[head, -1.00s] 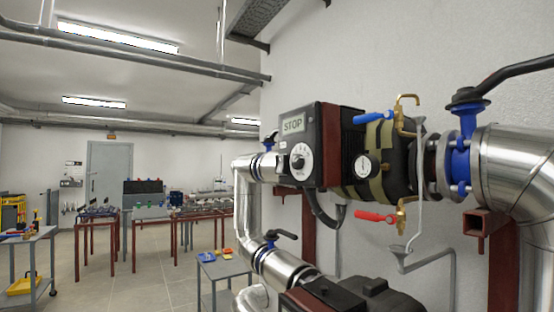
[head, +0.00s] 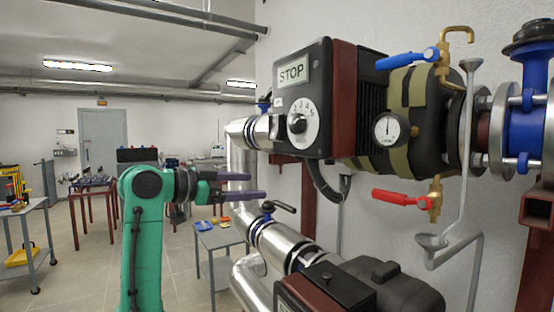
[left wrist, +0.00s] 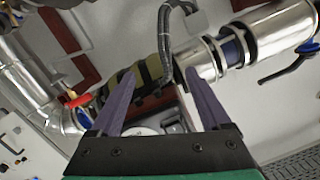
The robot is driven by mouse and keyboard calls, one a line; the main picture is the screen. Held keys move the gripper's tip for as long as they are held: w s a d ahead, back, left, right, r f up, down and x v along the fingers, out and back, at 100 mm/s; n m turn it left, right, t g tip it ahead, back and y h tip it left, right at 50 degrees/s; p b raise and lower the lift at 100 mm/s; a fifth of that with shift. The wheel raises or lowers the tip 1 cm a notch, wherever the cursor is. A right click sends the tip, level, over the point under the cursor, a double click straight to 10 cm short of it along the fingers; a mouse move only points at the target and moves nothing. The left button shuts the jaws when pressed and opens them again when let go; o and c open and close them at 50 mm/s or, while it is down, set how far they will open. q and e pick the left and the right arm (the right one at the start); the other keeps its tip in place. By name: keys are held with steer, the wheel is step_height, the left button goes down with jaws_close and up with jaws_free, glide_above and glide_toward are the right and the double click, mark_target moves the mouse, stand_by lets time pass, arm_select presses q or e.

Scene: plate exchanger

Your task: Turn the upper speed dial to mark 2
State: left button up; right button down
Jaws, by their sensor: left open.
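The upper speed dial (head: 298,124) is a white round plate with numbers and a dark knob. The knob's exact setting is too small to tell. My left gripper (head: 256,186) is open and empty, with purple fingers pointing right. In the head view it appears left of and below the dial, apart from it. In the left wrist view my two fingers (left wrist: 160,75) are spread. A pale round part low between them is partly hidden by the gripper. My right gripper is not in view.
A blue-handled valve (head: 408,60), a gauge (head: 390,128) and a red-handled valve (head: 402,198) are right of the box. A lower pump (head: 375,290) and silver pipes (head: 275,243) lie below. A small grey table (head: 218,237) stands behind my left gripper.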

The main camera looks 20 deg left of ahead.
arm_select(q)
steer(key=s+r+m+h, duration=0.1)
steer(key=s+r+m, duration=0.3)
steer(key=s+r, duration=0.45)
steer(key=m+h, duration=0.1)
steer(key=m, duration=0.2)
glide_toward(293, 125)
steer(key=p+x, duration=0.5)
steer(key=x, duration=0.2)
steer(key=shift+w+d+r+p, duration=0.1)
steer(key=shift+w+d+p, duration=0.15)
steer(key=shift+p, duration=0.15)
steer(key=shift+w+d, duration=0.1)
steer(key=shift+w, duration=0.05)
jaws_close()
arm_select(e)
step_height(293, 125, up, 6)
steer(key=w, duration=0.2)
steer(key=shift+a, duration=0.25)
